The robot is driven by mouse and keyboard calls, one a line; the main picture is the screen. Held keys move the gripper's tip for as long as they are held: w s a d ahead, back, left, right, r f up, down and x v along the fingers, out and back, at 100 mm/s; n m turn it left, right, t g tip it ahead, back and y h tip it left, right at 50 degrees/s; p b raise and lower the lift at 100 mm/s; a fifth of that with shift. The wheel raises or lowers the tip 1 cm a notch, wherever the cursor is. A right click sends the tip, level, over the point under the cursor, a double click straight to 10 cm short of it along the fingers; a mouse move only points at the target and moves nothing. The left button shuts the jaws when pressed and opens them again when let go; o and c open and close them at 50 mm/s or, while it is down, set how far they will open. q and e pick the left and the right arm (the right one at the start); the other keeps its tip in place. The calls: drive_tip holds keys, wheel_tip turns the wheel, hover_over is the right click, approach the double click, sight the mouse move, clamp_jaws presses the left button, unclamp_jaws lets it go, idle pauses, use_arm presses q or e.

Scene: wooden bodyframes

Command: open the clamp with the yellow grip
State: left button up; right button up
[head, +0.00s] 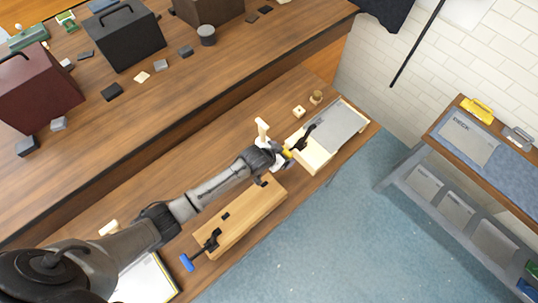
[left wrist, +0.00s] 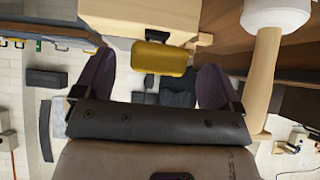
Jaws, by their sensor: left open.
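The yellow grip (head: 287,153) of a clamp shows at the tip of my left arm in the head view. The clamp's black bar (head: 304,138) lies at the left end of a pale wooden frame with a grey panel (head: 334,132). In the left wrist view the yellow grip (left wrist: 160,59) sits between the two fingers of my left gripper (left wrist: 157,66), with visible gaps on both sides. The fingers are open and hold nothing. The clamp's jaw is mostly hidden in the head view. My right gripper is not in view.
A clamp with a blue grip (head: 188,262) is on a wooden block (head: 240,218) nearer me. A pale wooden handle (left wrist: 264,75) with a white end stands close to the right finger. Black and dark red boxes (head: 35,90) stand on the upper bench. A side table (head: 510,165) stands at right.

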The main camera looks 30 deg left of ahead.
use_arm(q)
drive_tip(key=v, duration=0.9)
drive_tip(key=shift+s+p, duration=0.15)
drive_tip(key=shift+p, duration=0.25)
drive_tip(key=shift+a+r, duration=0.1)
drive_tip(key=shift+r, duration=0.05)
